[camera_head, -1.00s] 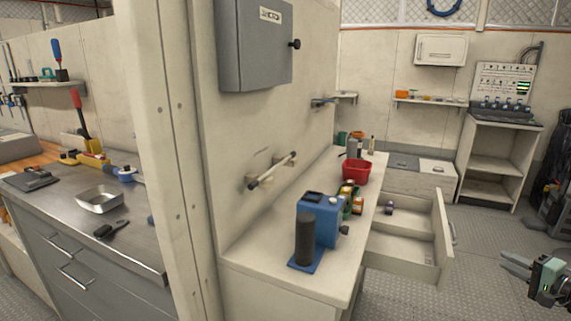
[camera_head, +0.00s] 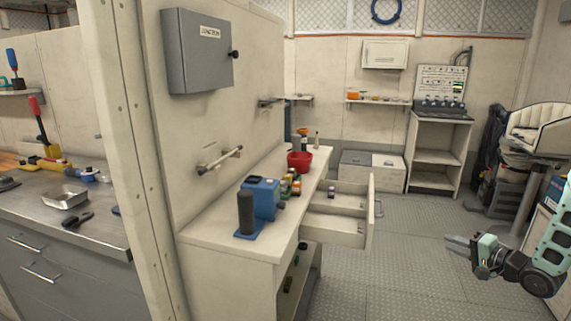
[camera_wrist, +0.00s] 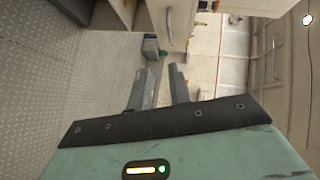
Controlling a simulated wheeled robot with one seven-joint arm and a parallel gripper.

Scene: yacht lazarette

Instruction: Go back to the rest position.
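My gripper (camera_head: 453,243) is at the right of the head view, held out over the open floor with its fingers pointing left. In the wrist view my gripper (camera_wrist: 160,80) shows two grey fingers with a clear gap between them. It is open and nothing is between the fingers. It is apart from the bench and the drawer. Part of my arm shows behind it at the right edge of the head view.
An open drawer (camera_head: 371,212) juts from the white bench (camera_head: 205,240). The bench carries a blue device (camera_head: 262,199), several small jars and a red container (camera_head: 299,161). A white shelf unit (camera_head: 435,157) and a padded seat (camera_head: 538,126) stand behind. The floor (camera_head: 400,265) between is clear.

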